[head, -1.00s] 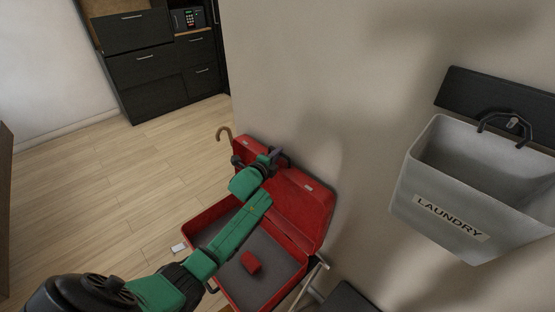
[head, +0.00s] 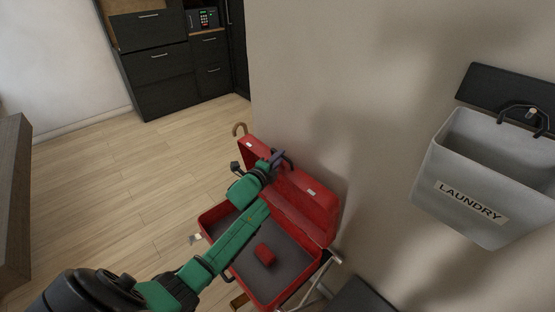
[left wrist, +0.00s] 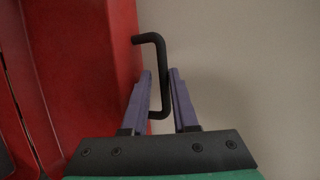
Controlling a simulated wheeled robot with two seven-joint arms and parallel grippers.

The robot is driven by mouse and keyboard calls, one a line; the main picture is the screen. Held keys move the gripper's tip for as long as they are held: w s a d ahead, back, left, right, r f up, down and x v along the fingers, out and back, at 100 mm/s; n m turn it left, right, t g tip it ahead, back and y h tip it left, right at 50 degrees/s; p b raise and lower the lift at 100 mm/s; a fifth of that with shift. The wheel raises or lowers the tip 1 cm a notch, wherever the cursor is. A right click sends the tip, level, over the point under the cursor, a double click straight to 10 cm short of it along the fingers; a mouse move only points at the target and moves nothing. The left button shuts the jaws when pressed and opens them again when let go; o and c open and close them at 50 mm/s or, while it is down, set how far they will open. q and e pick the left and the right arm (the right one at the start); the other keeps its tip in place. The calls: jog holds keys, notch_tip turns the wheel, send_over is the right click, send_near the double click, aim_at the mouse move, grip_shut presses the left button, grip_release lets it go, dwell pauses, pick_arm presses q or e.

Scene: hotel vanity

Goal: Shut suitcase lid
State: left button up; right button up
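The red suitcase stands open. Its base (head: 285,281) has a dark lining, and its lid (head: 312,208) is raised, leaning toward the wall. A small red object (head: 265,254) lies inside the base. My left gripper (head: 277,158) is at the lid's upper edge, its arm reaching across the suitcase. In the left wrist view, the gripper's purple fingers (left wrist: 160,78) are apart. A black handle (left wrist: 162,75) on the red lid (left wrist: 90,70) lies between or just beyond them; I cannot tell if they touch it. My right gripper is out of view.
A plain wall (head: 345,90) stands right behind the lid. A grey laundry bin (head: 480,185) hangs on it at the right. A cane handle (head: 240,129) shows behind the suitcase. Dark drawers (head: 165,85) stand at the back; the wooden floor (head: 120,190) at left is clear.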

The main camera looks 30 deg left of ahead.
pick_arm(q)
jog(key=s+r+b, duration=0.1)
jog(key=s+r, duration=0.1)
jog(key=s, duration=1.2)
jog(key=shift+s+d+r, duration=0.15)
jog(key=shift+s, duration=0.1)
